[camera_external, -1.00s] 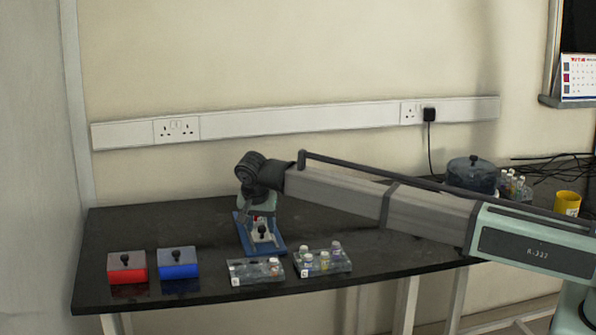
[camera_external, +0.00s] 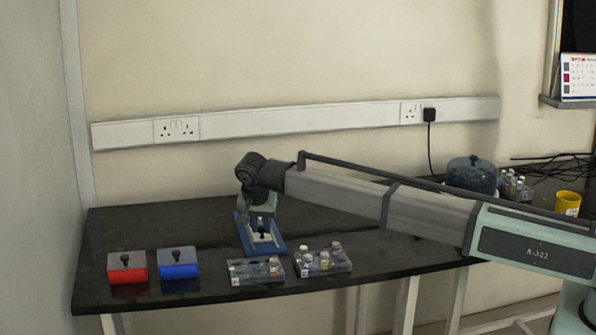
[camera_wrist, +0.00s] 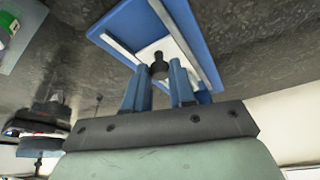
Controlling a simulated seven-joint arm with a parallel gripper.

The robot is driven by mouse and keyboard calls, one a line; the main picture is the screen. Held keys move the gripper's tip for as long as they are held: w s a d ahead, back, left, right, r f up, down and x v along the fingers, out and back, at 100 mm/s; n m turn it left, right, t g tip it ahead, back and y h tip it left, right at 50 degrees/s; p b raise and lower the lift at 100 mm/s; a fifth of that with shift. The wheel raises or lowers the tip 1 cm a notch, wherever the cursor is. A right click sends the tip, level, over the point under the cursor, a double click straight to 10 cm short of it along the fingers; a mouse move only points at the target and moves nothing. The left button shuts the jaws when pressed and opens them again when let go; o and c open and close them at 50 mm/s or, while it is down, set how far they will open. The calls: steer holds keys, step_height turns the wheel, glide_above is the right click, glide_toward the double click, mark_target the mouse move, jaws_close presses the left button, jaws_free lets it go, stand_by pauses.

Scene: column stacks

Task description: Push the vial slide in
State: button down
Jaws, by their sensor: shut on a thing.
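The vial slide is a pale plate (camera_wrist: 172,48) with a black knob (camera_wrist: 158,66), set between light rails on a blue base (camera_external: 243,238). The blue base also shows at the top of the wrist view (camera_wrist: 200,35). My gripper (camera_wrist: 160,72) comes in over the base, with one blue-grey finger on each side of the knob. It is shut on the knob. In the external view my gripper (camera_external: 259,212) stands over the back part of the base. The far end of the slide and any vial in it are hidden behind my gripper.
Two clear trays with small vials, left (camera_external: 255,271) and right (camera_external: 325,262), stand in front of the base. A red box (camera_external: 128,268) and a blue box (camera_external: 178,264) with black knobs are at front left. A dark lidded pot (camera_external: 472,175) and a yellow mug (camera_external: 567,203) are at back right.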

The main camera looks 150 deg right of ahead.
steer(key=shift+s+d, duration=1.6)
steer(key=c, duration=0.9)
jaws_free()
steer(key=v, duration=1.4)
steer(key=shift+f, duration=0.1)
